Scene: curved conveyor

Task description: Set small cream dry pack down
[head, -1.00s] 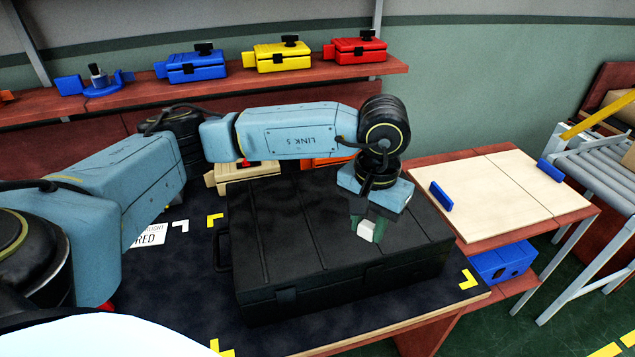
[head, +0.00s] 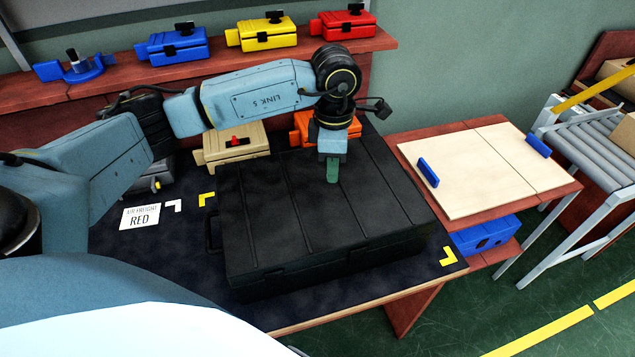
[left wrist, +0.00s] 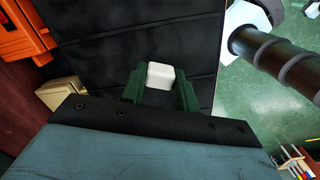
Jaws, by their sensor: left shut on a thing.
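The small cream dry pack (left wrist: 160,75) shows in the left wrist view as a pale block between the green fingers of my left gripper (left wrist: 160,90). The gripper is shut on it. In the head view my left gripper (head: 332,170) points down above the back part of the large black case (head: 300,215). The pack is hidden behind the gripper there. I cannot tell how far the gripper is above the lid. The case is closed and lies on the dark mat. My right gripper is not in view.
An orange case (head: 308,128) and a beige case (head: 232,148) stand behind the black case. A side table with a pale board (head: 475,165) and blue blocks stands at right, beside a roller conveyor (head: 590,150). The shelf (head: 110,95) holds several coloured cases.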

